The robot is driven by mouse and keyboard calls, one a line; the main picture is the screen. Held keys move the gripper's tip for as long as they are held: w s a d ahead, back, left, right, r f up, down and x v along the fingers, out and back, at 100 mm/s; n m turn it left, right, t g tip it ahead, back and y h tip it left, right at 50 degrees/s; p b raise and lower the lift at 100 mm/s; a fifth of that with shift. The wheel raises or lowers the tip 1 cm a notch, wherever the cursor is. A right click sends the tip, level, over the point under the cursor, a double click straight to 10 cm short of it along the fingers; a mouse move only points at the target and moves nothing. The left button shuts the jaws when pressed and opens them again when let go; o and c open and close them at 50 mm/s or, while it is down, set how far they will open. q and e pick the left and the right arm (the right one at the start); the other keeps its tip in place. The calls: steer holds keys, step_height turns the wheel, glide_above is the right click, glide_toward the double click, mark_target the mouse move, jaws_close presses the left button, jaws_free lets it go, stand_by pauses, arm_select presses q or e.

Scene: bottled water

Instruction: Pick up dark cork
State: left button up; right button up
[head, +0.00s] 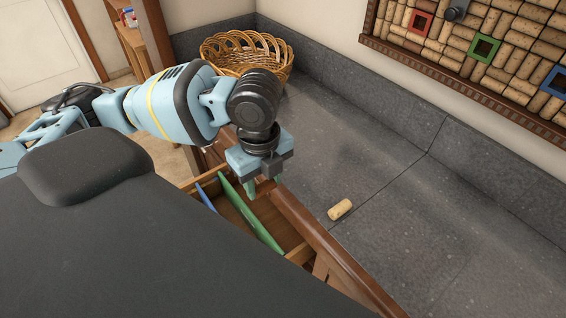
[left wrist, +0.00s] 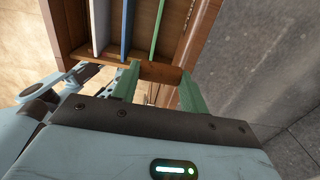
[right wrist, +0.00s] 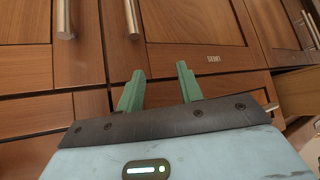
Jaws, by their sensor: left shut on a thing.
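My left gripper (head: 264,184) is over the edge of an open wooden drawer, beside the grey counter. In the left wrist view its green fingers (left wrist: 158,82) are shut on a brown, cork-like piece (left wrist: 161,73), which I take to be the dark cork. That piece cannot be made out in the head view. A light cork (head: 340,209) lies on its side on the counter, apart from the gripper. My right gripper (right wrist: 160,85) is open and empty in front of wooden cabinet fronts; it is not seen in the head view.
The open drawer (head: 232,208) holds upright green (head: 250,215) and blue (head: 206,197) pieces. A wicker basket (head: 247,55) stands at the back of the counter (head: 440,225). A cork board (head: 480,50) hangs on the wall. Much of the counter is clear.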

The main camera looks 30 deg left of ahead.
arm_select(q)
steer(key=shift+s+a+r, duration=0.1)
steer(key=shift+s+a, duration=0.15)
steer(key=shift+s, duration=0.8)
steer(key=shift+s+a+r, duration=0.1)
steer(key=shift+s+a, duration=0.15)
steer(key=shift+s, duration=0.75)
